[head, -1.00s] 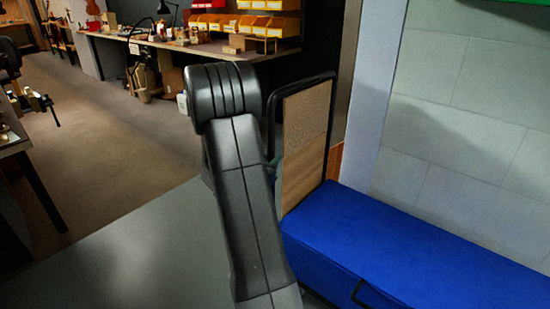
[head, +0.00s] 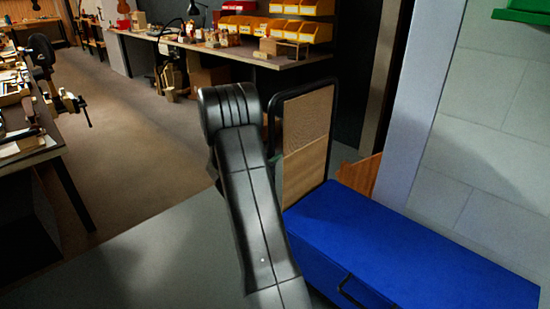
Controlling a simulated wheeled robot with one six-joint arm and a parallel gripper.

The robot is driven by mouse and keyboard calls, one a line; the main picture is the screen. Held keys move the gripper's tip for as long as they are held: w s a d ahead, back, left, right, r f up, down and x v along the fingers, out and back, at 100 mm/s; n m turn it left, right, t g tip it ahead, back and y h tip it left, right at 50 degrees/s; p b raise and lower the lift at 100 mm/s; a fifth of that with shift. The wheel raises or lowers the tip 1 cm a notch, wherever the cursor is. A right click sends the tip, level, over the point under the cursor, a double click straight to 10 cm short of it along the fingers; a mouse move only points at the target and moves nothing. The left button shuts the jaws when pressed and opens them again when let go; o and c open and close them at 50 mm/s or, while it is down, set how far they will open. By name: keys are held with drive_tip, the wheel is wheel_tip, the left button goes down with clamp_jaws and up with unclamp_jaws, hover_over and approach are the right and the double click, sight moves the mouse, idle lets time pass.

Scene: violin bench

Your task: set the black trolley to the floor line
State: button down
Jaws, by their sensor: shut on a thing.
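The black trolley shows by its upright black tube frame (head: 334,110), right of my arm. Two pale wood-coloured panels (head: 305,150) stand against the frame. A long blue case (head: 400,240) lies in front of it and hides the trolley's deck and wheels. I cannot make out a marked floor line, only the edge where brown floor (head: 140,150) meets grey floor (head: 130,260).
A grey pillar (head: 415,120) and a pale wall (head: 500,150) stand close on the right. A workbench (head: 235,48) with yellow bins (head: 300,30) is at the back. Another cluttered bench (head: 40,155) is at the left. Open floor lies between the benches.

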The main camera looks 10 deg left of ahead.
drive_tip(key=c, duration=1.3)
unclamp_jaws()
drive_tip(key=shift+o, duration=0.2)
drive_tip(key=shift+s, duration=0.1)
drive_tip(key=p+v, duration=0.2)
drive_tip(key=v, duration=1.1)
drive_tip(key=shift+s+a, duration=0.15)
drive_tip(key=shift+s, duration=0.15)
drive_tip(key=shift+w, duration=0.1)
drive_tip(key=b+x, duration=0.2)
drive_tip(key=x, duration=1.1)
drive_tip(key=shift+w+d, duration=0.2)
drive_tip(key=shift+d, duration=0.1)
drive_tip(key=shift+r, duration=0.1)
